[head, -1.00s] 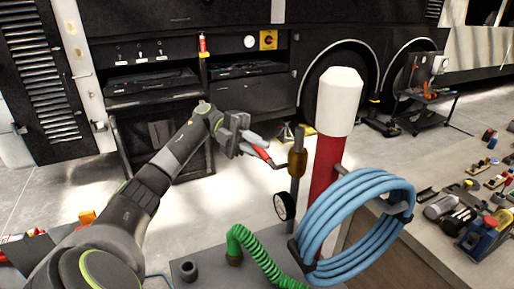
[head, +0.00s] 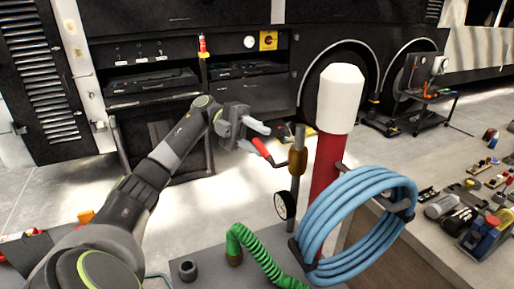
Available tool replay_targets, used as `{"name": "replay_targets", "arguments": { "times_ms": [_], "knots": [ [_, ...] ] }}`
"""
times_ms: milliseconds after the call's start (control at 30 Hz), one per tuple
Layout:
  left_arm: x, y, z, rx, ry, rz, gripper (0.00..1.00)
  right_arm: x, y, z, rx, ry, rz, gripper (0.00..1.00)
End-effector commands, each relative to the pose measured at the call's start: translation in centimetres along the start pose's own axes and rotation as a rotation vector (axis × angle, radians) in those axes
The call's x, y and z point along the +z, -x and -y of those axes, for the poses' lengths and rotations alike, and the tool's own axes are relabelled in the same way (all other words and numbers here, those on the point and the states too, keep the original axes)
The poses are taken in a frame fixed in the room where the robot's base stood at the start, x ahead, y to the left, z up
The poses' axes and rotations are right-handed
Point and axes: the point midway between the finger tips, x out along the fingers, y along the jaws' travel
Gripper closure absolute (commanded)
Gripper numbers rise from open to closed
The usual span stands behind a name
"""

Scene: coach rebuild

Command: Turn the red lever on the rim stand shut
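The rim stand is a red post with a white top (head: 340,98). A brass-coloured valve (head: 297,160) on a thin grey pipe stands just left of it. The red lever (head: 262,150) sticks out from the valve to the left and slants upward, on a dark bent arm. My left gripper (head: 254,136) is just above and left of the lever's red end. Its two pale fingers are apart, with nothing seen held. The lever's end overlaps the lower finger in the picture; I cannot tell whether they touch. My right gripper is out of view.
A coiled blue hose (head: 350,232) hangs on the stand's right. A green spiral hose (head: 262,252) rises from the grey base, and a small round gauge (head: 284,205) sits below the valve. A bench (head: 425,240) with tools is at right; the coach stands behind.

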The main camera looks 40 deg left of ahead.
Motion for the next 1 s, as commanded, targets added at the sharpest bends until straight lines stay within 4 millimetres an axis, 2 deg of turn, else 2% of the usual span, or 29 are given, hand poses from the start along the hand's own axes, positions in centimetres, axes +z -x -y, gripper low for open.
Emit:
{"name": "replay_targets", "arguments": {
  "times_ms": [33,200,400,533,800,1000],
  "knots": [
    [-0.2,0.1,0.8,0.001,-0.007,0.000,0.63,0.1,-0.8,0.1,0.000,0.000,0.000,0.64],
    [-0.8,0.3,4.2,0.000,-0.008,0.000,0.63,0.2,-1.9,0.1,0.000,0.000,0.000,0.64],
    [-1.3,0.5,7.0,-0.003,-0.004,0.000,0.63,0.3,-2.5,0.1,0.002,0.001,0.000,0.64],
    [-1.5,0.5,7.8,-0.002,-0.002,0.000,0.63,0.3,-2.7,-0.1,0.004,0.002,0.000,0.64],
    [-1.5,0.5,7.9,-0.002,0.000,-0.001,0.63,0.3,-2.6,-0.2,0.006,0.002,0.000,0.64],
    [-2.0,0.7,7.7,-0.019,-0.008,0.000,0.89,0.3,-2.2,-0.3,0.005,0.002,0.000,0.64]
  ]
}}
